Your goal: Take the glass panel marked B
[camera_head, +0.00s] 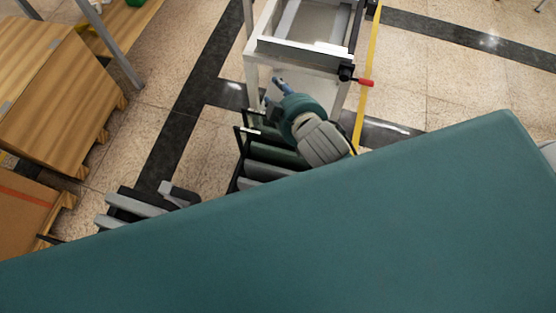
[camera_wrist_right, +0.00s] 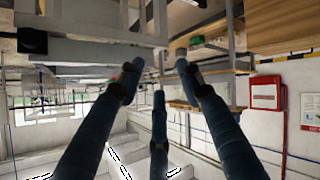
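My right gripper (camera_head: 273,93) shows in the upper middle of the head view, in front of a white frame. In the right wrist view its dark blue fingers (camera_wrist_right: 157,85) are spread apart with nothing between them. Below the wrist in the head view, a dark rack (camera_head: 240,184) holds upright dark-edged panels (camera_head: 258,133), partly hidden by my arm and a large teal surface. The panels may be glass. No letter B is legible on any of them. My left gripper is not in view.
A white frame (camera_head: 305,62) with a red-handled clamp (camera_head: 362,81) stands behind the gripper. Grey slotted parts (camera_head: 135,206) lie lower left. Wooden crates (camera_head: 60,95) stand at left. A large teal surface covers the foreground. Tiled floor between crates and frame is clear.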

